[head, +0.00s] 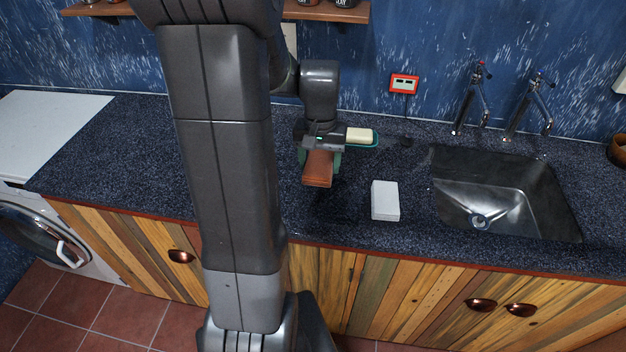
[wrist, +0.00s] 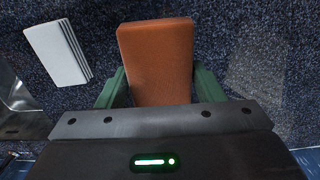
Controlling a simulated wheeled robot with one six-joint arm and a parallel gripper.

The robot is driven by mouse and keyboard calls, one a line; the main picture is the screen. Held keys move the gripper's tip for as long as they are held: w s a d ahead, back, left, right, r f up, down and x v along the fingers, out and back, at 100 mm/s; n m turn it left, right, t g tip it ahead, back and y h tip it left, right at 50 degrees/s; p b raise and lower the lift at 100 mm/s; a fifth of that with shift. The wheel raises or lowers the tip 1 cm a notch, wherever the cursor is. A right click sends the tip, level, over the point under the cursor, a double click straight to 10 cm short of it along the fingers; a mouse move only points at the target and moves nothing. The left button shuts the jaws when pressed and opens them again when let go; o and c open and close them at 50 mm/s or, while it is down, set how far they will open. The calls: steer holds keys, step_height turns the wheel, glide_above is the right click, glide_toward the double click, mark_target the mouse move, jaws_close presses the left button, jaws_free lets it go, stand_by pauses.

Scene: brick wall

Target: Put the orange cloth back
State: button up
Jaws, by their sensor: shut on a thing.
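The orange cloth (head: 318,167) is a folded, flat rectangular block, orange-brown in colour. My gripper (head: 320,158) is shut on it above the dark speckled counter, left of the white block. In the wrist view the cloth (wrist: 156,62) sits between the two green fingers of my gripper (wrist: 155,88) and sticks out beyond them. A dark shadow lies on the counter below it in the head view. My arm hides part of the counter to the left.
A white block (head: 385,200), looking like a folded stack, lies on the counter (head: 120,150); it also shows in the wrist view (wrist: 58,53). A soap bar (head: 359,135) sits on a green dish behind. The steel sink (head: 500,190) with two taps is at right.

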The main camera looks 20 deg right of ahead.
mark_target(319, 196)
step_height(319, 196, down, 9)
steer(key=shift+s+r, duration=0.1)
stand_by(0.3)
steer(key=shift+f, duration=0.3)
steer(key=o, duration=0.9)
steer(key=shift+r, duration=0.1)
steer(key=shift+o, duration=0.2)
step_height(319, 196, up, 12)
steer(key=shift+r, duration=0.2)
